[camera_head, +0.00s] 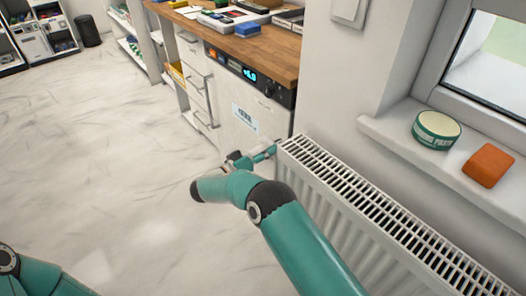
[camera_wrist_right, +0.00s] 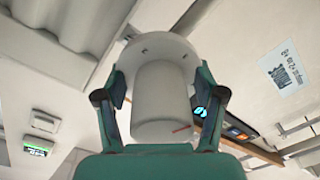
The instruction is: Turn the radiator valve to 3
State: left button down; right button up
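The radiator valve (camera_wrist_right: 162,100) is a white, rounded cylinder below a wider pale collar, with a short red mark near its end in the right wrist view. My right gripper (camera_wrist_right: 161,88) has one teal finger on each side of the valve, with a narrow gap visible beside it. No numbers on the valve are readable. My left gripper is out of view; only part of my left arm shows at bottom left.
A cabinet with a lit display (camera_head: 248,76) stands under the wooden counter (camera_head: 262,50), close beyond my right gripper. A green round tin (camera_head: 436,130) and an orange block (camera_head: 488,165) rest on the windowsill (camera_head: 400,135). The floor at left is clear.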

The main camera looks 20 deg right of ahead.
jog(key=c, duration=0.9)
jog(key=n+b, duration=0.1)
jog(key=b, duration=0.1)
jog(key=shift+f+b, duration=0.3)
jog(key=shift+b, duration=0.1)
jog(key=shift+c, duration=0.2)
jog(key=shift+r+n+b, duration=0.1)
jog(key=shift+n+b, duration=0.2)
jog(key=shift+n, duration=0.3)
jog(key=shift+r+n, duration=0.2)
jog(key=shift+n, duration=0.1)
jog(key=o, duration=1.2)
